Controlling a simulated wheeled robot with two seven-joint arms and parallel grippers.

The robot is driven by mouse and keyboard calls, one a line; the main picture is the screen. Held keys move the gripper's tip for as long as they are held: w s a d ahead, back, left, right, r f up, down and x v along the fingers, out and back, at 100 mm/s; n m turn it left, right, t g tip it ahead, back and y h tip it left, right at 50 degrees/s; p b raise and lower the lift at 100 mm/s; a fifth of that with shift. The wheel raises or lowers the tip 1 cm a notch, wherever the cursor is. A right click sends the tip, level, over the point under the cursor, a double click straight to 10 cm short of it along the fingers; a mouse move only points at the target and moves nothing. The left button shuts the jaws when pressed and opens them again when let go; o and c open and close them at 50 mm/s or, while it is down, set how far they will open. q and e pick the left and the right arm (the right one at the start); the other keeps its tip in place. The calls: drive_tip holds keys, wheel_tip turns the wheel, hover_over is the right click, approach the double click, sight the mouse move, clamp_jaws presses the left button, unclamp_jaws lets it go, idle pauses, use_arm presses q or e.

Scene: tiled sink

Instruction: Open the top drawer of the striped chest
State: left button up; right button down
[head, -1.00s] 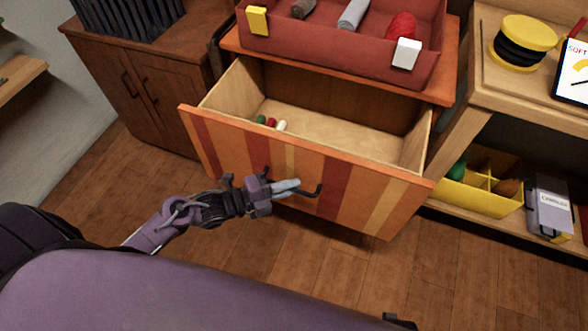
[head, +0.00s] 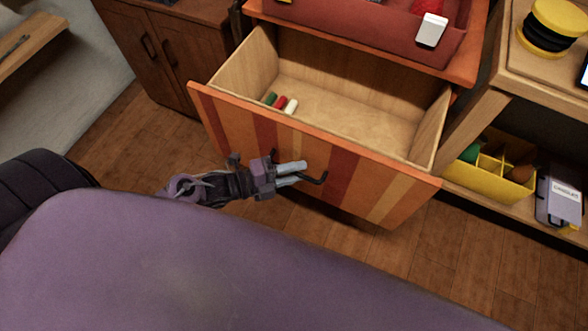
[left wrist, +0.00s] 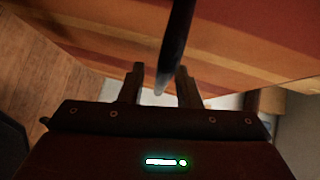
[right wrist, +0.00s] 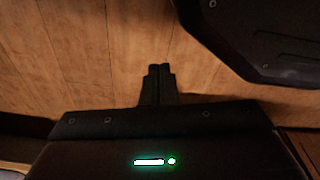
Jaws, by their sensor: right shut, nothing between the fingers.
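The striped chest's top drawer (head: 345,178) is pulled well out in the head view, with its pale wooden inside showing. Its striped front carries a dark curved handle (head: 318,179). My left gripper (head: 300,172) is at the handle, in front of the drawer front. In the left wrist view, the dark handle bar (left wrist: 178,45) runs between the two separated fingers (left wrist: 160,88), with a gap visible beside the left finger. My right gripper (right wrist: 159,72) is shut and empty above the wooden floor in the right wrist view; it is not visible in the head view.
Several small coloured pieces (head: 281,103) lie inside the drawer. A red tray (head: 385,32) sits on the chest. A shelf unit (head: 490,95) at right holds a yellow divided box (head: 490,183). A brown cabinet (head: 165,50) stands at back left. Floor in front is clear.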

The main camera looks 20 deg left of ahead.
use_arm(q)
drive_tip(key=v, duration=0.8)
use_arm(e)
drive_tip(key=shift+s+d+f, duration=0.15)
drive_tip(key=shift+s, duration=0.3)
use_arm(q)
drive_tip(key=shift+d, duration=0.1)
use_arm(e)
drive_tip(key=shift+w, duration=0.15)
